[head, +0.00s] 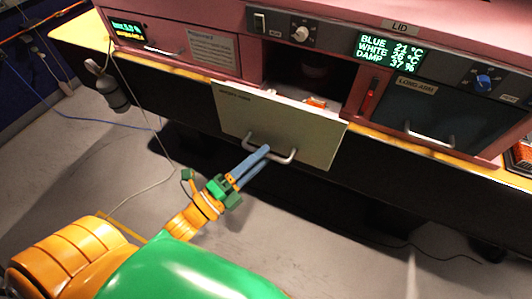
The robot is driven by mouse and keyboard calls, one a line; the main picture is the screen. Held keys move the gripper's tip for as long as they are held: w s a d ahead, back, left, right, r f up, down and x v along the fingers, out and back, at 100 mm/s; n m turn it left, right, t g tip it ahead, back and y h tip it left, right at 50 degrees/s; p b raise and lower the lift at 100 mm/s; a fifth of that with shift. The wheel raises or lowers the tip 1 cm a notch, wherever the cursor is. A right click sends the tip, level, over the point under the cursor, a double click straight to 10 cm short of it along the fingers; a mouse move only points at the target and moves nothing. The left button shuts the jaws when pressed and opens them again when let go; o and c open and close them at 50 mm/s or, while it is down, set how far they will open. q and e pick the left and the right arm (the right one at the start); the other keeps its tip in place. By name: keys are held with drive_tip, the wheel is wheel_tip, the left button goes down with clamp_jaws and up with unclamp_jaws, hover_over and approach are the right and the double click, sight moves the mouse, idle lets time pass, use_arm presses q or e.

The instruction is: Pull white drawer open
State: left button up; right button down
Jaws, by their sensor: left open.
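The white drawer (236,112) stands out from the pink cabinet, with its front panel facing me and part of its inside showing behind the panel. A small orange and white item (316,102) shows inside. The drawer's pale bar handle (290,158) is low on the front panel. My left gripper (264,152) reaches up from the lower left. Its blue fingers are open, with their tips at the left part of the handle. I cannot tell whether the fingers straddle the bar or touch it. My right gripper is not in view.
The pink cabinet (250,60) stands on a yellow-edged bench. A dark door (430,115) with a handle is at right, and a pink drawer (165,35) at left. A grey bottle (112,92) hangs at the bench's left. Cables lie on the grey floor.

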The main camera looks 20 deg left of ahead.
use_arm(q)
drive_tip(key=b+v, duration=0.1)
drive_tip(key=v, duration=0.4)
drive_tip(key=s+a+f+n+g+y, duration=0.15)
drive_tip(key=f+n, duration=0.25)
drive_tip(key=f, duration=0.5)
drive_tip(key=s+a+f+n+g+y, duration=0.1)
drive_tip(key=a+f+n+g+y, duration=0.2)
drive_tip(key=f, duration=0.5)
drive_tip(key=s+a+f+n+g+y, duration=0.1)
drive_tip(key=f+n+g+y, duration=0.15)
drive_tip(key=f+n, duration=0.5)
drive_tip(key=s+d+f+n+g+y, duration=0.1)
drive_tip(key=s+d+f+n+g, duration=0.2)
drive_tip(key=s+f, duration=1.4)
drive_tip(key=s+n+g, duration=0.2)
drive_tip(key=n+g, duration=0.2)
drive_tip(key=g, duration=0.3)
drive_tip(key=shift+d+f, duration=0.15)
drive_tip(key=shift+d, duration=0.05)
